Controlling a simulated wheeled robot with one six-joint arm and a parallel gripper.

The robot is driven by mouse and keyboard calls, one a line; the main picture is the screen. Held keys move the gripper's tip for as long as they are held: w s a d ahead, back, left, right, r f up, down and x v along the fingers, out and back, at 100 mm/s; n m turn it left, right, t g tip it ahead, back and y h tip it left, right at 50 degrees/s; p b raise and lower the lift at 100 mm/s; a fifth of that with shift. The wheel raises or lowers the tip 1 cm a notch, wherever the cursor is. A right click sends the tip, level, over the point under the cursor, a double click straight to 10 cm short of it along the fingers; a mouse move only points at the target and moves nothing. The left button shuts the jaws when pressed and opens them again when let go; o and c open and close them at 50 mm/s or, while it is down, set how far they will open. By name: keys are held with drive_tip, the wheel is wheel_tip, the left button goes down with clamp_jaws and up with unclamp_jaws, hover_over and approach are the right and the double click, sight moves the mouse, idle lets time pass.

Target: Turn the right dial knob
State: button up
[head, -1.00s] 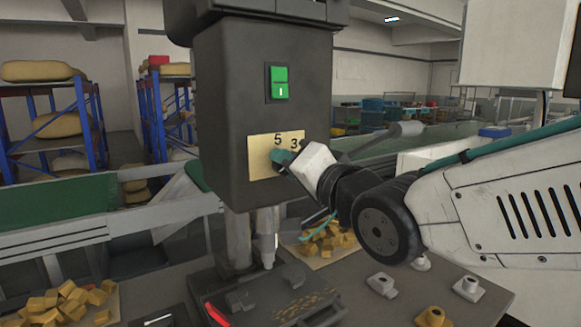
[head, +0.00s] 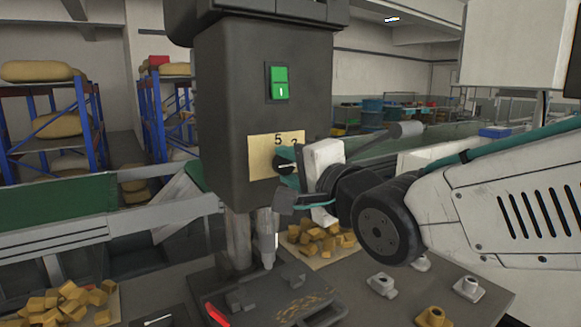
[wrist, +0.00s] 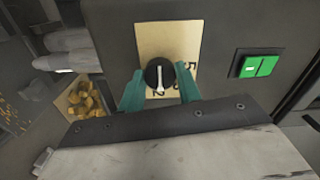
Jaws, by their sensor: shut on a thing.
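The dial knob (wrist: 158,77) is round and black with a white pointer line. It sits on a yellow number plate (wrist: 165,38) on the dark front of a machine. The knob also shows in the head view (head: 282,162), just below the plate's "5" and partly hidden by my gripper. My gripper (wrist: 160,88) is shut on the knob, with teal fingers on its two opposite sides. It reaches the plate from the right in the head view (head: 289,170). Some of the plate's numbers are hidden. I see only one dial knob.
A green switch (head: 279,83) is above the plate. A lever with a grey handle (head: 407,130) sticks out at right, behind my gripper. Below are the machine's base plate (head: 262,296), wooden blocks (head: 322,236) and small metal parts (head: 381,284) on the table.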

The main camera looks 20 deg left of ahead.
drive_tip(key=shift+f, duration=0.1)
drive_tip(key=o, duration=1)
drive_tip(key=v, duration=0.7)
drive_tip(key=shift+s+d, duration=0.25)
drive_tip(key=shift+s, duration=0.05)
